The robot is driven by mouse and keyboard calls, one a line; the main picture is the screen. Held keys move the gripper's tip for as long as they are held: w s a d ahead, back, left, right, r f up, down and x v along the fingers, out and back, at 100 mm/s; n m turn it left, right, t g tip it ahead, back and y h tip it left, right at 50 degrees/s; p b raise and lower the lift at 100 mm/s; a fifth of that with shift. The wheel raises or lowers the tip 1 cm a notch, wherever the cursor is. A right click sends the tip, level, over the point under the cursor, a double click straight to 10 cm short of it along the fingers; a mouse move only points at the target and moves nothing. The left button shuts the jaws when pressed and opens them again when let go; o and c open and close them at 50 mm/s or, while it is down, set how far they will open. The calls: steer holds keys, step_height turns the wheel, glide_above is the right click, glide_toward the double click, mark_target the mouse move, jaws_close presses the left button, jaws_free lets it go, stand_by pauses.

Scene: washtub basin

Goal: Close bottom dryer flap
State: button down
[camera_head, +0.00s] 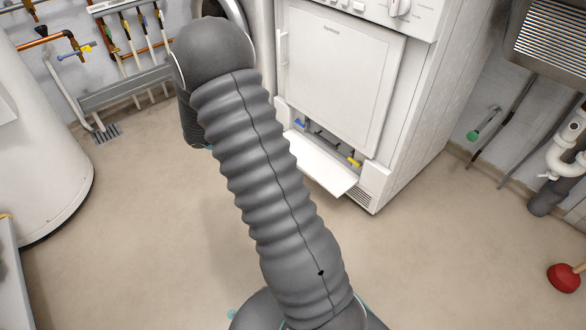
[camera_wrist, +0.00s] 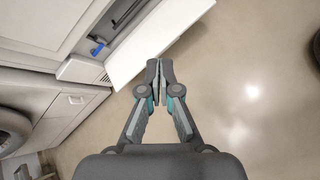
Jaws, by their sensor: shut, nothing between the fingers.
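The white dryer (camera_head: 335,75) stands at the upper middle of the head view. Its bottom flap (camera_head: 322,163) is folded open, hanging outward and roughly level near the floor. Behind it the open recess shows a blue lever (camera_head: 299,123) and a yellow lever (camera_head: 354,161). In the wrist view the flap (camera_wrist: 150,45) is a pale panel beyond the fingertips, with the blue lever (camera_wrist: 97,48) to its left. My gripper (camera_wrist: 160,66) is shut and empty, its tips overlapping the flap's edge in the picture; I cannot tell whether they touch. In the head view my arm hides the gripper.
A washing machine (camera_wrist: 42,115) stands beside the dryer. A white tank (camera_head: 35,140) is at the left of the head view, with wall pipes behind it. A red plunger (camera_head: 564,278) stands at the far right. The floor (camera_head: 440,260) in front of the dryer is clear.

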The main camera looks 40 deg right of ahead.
mark_target(311, 162)
steer(key=w+d+f+n+t+h+p, duration=0.1)
steer(key=d+f+n, duration=0.15)
steer(key=f, duration=0.55)
steer(key=w+d+f+n+t+h, duration=0.15)
steer(key=f+n, duration=0.25)
steer(key=f, duration=0.5)
steer(key=w+d+f+n+h+p, duration=0.1)
steer(key=d+f+n, duration=0.15)
steer(key=f, duration=0.55)
steer(key=x, duration=0.8)
steer(key=shift+w+f+b, duration=0.15)
steer(key=shift+f+b, duration=0.2)
steer(key=shift+b, duration=0.05)
step_height(311, 162, up, 4)
steer(key=shift+d+r+p, duration=0.1)
steer(key=shift+p, duration=0.25)
steer(key=shift+w+r, duration=0.1)
